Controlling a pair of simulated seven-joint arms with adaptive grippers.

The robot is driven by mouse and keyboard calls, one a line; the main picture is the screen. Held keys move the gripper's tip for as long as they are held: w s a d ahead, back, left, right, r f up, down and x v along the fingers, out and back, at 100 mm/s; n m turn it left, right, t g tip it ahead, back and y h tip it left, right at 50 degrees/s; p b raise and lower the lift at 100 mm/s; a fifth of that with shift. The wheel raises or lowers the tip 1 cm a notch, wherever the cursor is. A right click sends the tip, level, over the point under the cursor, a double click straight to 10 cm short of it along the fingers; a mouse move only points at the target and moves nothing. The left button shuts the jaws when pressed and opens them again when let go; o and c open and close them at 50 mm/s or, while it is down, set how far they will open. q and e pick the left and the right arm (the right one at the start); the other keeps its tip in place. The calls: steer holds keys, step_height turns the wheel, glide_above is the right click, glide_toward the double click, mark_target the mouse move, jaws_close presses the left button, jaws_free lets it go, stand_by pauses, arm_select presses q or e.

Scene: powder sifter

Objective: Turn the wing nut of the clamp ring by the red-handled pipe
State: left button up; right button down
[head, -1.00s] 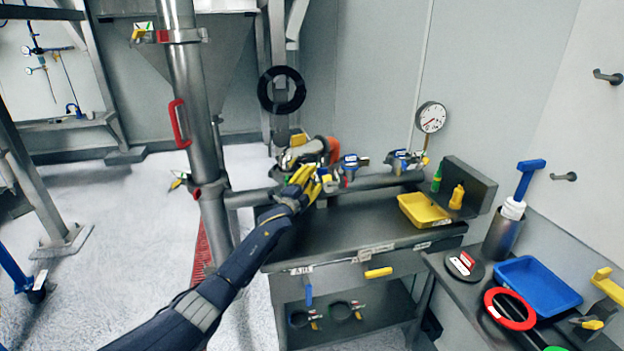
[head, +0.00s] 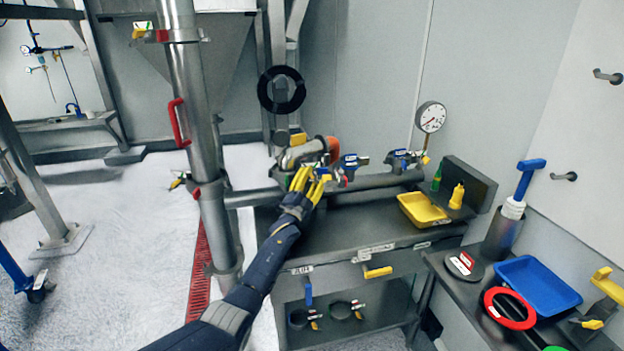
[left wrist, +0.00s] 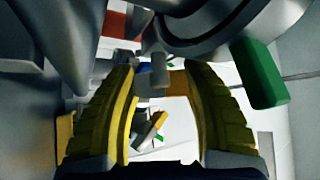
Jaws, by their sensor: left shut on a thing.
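The steel pipe (head: 185,90) with the red handle (head: 179,123) stands upright left of centre. A horizontal pipe line with a steel elbow (head: 300,154) and an orange ring (head: 332,148) runs to its right above the bench. My left gripper (head: 312,182) is at this line, just below the elbow. In the left wrist view its yellow fingers (left wrist: 160,72) stand apart with a small tan-yellow piece (left wrist: 177,82), apparently the wing nut, between the tips. A grey stub shows beside it. The clamp ring is mostly hidden by the fingers in the head view. My right gripper is not seen.
Blue valves (head: 352,161) and a pressure gauge (head: 430,117) are right of my gripper. A yellow tray (head: 423,222) sits on the bench. Spare clamps (head: 341,310) lie on the lower shelf. A blue tray (head: 557,304) is on the right table.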

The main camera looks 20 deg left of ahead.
arm_select(q)
steer(key=shift+d+r, duration=0.15)
steer(key=shift+d, duration=0.1)
steer(key=o, duration=1.2)
steer(key=shift+o, duration=0.2)
steer(key=shift+a, duration=0.1)
steer(key=shift+s+f, duration=0.15)
steer(key=shift+f, duration=0.05)
steer(key=s+a, duration=0.1)
steer(key=s, duration=1.1)
steer(key=shift+s+a, duration=0.3)
steer(key=shift+a, duration=0.05)
steer(key=shift+f, duration=0.1)
